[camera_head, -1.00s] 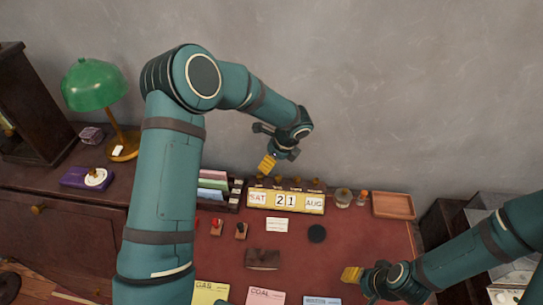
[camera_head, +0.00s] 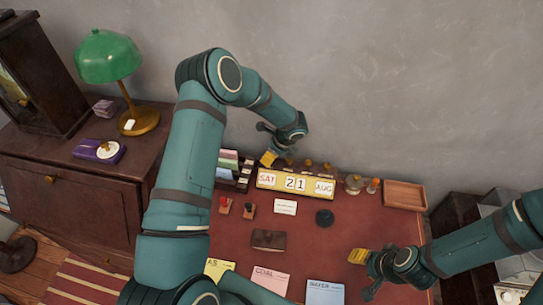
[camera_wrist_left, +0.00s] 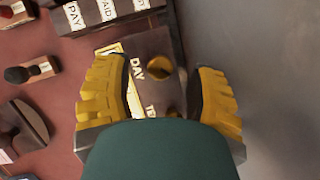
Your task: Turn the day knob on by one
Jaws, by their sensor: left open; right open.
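The yellow perpetual calendar (camera_head: 295,183) stands at the back of the red desk and reads SAT 21 AUG. A row of small brass knobs runs along its top. My left gripper (camera_head: 268,158) is at the calendar's left end, above the SAT panel. In the left wrist view, the round brass day knob (camera_wrist_left: 159,68) lies between the two open yellow fingers, next to the label DAY (camera_wrist_left: 137,70). I see gaps between the knob and both fingers. My right gripper (camera_head: 358,256) is open and empty over the desk's right side.
A card rack (camera_head: 228,168) stands just left of the calendar, with stamps (camera_head: 225,205) in front. A brass pot (camera_head: 353,184) and a wooden tray (camera_head: 404,195) are to the right. The wall is close behind.

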